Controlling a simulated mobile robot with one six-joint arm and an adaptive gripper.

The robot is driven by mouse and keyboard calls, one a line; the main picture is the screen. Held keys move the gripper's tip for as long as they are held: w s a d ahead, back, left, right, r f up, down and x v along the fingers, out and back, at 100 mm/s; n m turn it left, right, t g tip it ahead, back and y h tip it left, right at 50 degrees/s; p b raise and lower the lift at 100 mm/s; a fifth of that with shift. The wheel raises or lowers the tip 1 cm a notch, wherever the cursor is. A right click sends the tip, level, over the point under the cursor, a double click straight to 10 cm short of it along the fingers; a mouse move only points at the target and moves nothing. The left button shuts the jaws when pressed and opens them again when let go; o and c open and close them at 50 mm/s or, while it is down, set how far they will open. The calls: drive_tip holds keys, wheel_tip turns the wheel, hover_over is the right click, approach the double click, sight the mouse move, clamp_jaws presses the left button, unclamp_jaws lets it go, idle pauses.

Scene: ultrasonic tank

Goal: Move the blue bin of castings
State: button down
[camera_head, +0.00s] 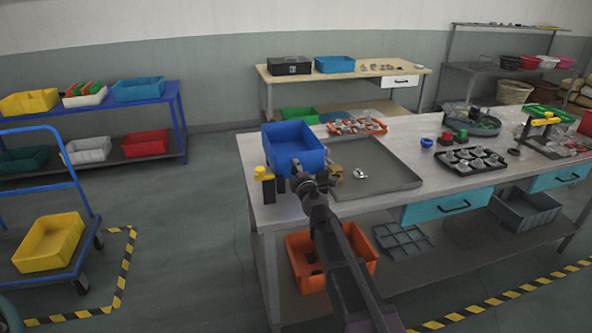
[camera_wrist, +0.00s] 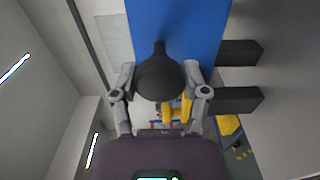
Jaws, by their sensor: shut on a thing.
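The blue bin (camera_head: 293,137) is at the front left corner of the workbench, and its inside looks empty from here. My gripper (camera_head: 312,181) is at the bin's near side. In the wrist view, my gripper (camera_wrist: 160,95) is shut on a dark round knob (camera_wrist: 158,80). A stem on the knob points towards the blue wall of the bin (camera_wrist: 180,25). I cannot tell if the knob is fixed to the bin, or whether the bin rests on the bench or is just above it.
A yellow-topped dark fixture (camera_head: 267,186) stands close left of the bin. A grey tray (camera_head: 395,178) with a small metal part lies to the right. An orange bin (camera_head: 300,262) sits on the shelf below. A blue cart with a yellow bin (camera_head: 50,243) stands left, with floor between.

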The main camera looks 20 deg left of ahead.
drive_tip(key=shift+s+d, duration=0.1)
drive_tip(key=shift+c, duration=1.5)
unclamp_jaws()
drive_tip(key=shift+f, duration=0.1)
drive_tip(key=shift+o, duration=1.1)
drive_tip(key=v, duration=1.1)
drive_tip(key=shift+s+d, duration=0.2)
drive_tip(key=shift+s, duration=0.15)
drive_tip(key=shift+d, duration=0.1)
